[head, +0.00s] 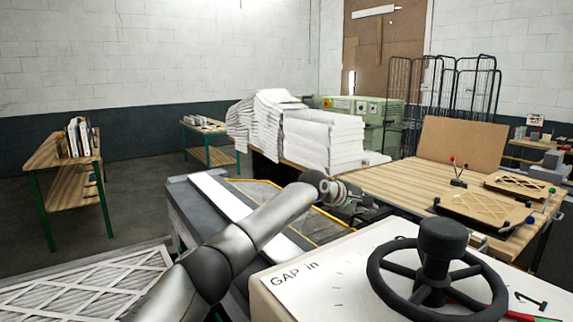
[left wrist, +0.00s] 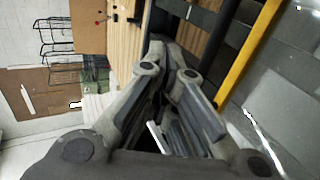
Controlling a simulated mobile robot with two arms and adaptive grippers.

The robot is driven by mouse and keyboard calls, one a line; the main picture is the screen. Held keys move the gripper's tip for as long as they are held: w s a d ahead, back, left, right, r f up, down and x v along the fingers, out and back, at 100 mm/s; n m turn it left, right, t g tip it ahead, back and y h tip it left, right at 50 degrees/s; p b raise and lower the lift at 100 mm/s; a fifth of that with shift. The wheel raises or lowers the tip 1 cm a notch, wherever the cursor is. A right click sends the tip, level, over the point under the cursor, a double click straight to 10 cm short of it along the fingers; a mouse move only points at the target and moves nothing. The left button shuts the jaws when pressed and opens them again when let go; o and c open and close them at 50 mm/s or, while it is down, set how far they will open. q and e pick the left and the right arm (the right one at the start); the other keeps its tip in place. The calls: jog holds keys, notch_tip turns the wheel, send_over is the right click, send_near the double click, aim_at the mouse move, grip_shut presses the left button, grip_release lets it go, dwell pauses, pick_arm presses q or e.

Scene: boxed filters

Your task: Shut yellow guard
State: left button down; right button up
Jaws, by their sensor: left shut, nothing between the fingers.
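The yellow guard (head: 256,190) is a yellow-framed panel over the grey machine in the middle of the head view. My left arm crosses in front of it and hides much of it. A yellow bar of the guard (left wrist: 248,58) runs diagonally at the upper right of the left wrist view. My left gripper (head: 362,206) is just right of the guard's frame in the head view. In the left wrist view the fingers (left wrist: 168,58) are together and empty, apart from the yellow bar. Whether the gripper touches the guard elsewhere cannot be told. My right gripper is not in view.
A black handwheel (head: 440,268) stands on a white panel marked "GAP in" at the front right. A wooden table (head: 395,180) with filter frames is beyond. White stacks (head: 322,140) stand behind the machine. A pleated filter (head: 75,285) lies at the front left.

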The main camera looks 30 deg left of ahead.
aim_at(365, 221)
pick_arm(q)
notch_tip(365, 221, down, 5)
jog(key=shift+w+d+f+g+y+b, duration=0.1)
jog(key=shift+g+y+b, duration=0.15)
jog(key=shift+g, duration=0.35)
jog(key=shift+w+f+g+y+b, duration=0.1)
jog(key=shift+g+y, duration=0.15)
jog(key=shift+g, duration=0.35)
jog(key=shift+s+f+b, duration=0.2)
jog(key=shift+f+b, duration=0.1)
jog(key=shift+f, duration=0.65)
jog(key=shift+v, duration=0.95)
jog(key=v, duration=1)
jog(key=shift+s+f, duration=0.1)
